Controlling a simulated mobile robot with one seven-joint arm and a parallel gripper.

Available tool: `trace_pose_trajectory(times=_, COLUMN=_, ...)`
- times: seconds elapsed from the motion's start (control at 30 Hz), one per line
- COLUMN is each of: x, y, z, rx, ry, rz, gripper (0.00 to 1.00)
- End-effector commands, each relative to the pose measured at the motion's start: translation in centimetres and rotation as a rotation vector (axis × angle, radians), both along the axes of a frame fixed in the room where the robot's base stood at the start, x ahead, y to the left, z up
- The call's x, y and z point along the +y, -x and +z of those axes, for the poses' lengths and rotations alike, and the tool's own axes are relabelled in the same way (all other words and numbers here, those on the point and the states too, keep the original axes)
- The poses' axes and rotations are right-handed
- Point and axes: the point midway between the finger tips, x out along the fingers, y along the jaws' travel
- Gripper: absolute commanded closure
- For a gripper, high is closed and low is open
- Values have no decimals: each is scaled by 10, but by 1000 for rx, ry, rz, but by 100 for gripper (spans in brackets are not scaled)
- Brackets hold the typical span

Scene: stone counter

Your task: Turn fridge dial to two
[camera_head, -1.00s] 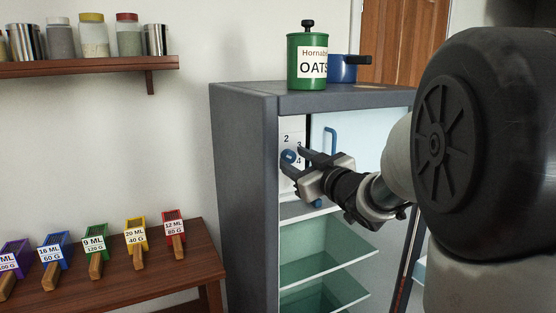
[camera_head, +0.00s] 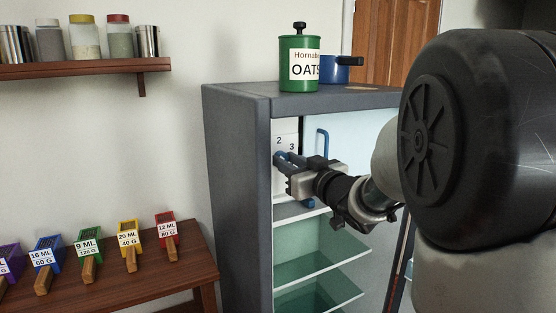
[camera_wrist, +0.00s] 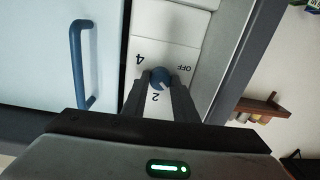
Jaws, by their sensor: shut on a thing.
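The fridge (camera_head: 236,180) is a grey cabinet standing open, with glass shelves inside. Its blue round dial (camera_wrist: 160,76) sits on a white panel (camera_wrist: 150,50) with printed marks; "OFF", "4" and "2" show in the wrist view.
A blue handle (camera_head: 322,143) on a pale inner door is just right of the panel. A green oats canister (camera_head: 299,68) and a blue pot (camera_head: 335,70) stand on the fridge. A wooden table (camera_head: 150,262) with several coloured scoops is at left, below a shelf (camera_head: 90,67) of jars.

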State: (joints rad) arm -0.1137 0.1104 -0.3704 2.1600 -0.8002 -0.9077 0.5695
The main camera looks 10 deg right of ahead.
Motion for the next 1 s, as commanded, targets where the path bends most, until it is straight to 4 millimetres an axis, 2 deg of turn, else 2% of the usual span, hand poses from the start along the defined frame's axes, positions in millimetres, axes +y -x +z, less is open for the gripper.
trace_pose_trajectory(times=1.0, x=-1, y=0, z=1, rx=298, ry=-915, rz=-2, gripper=96)
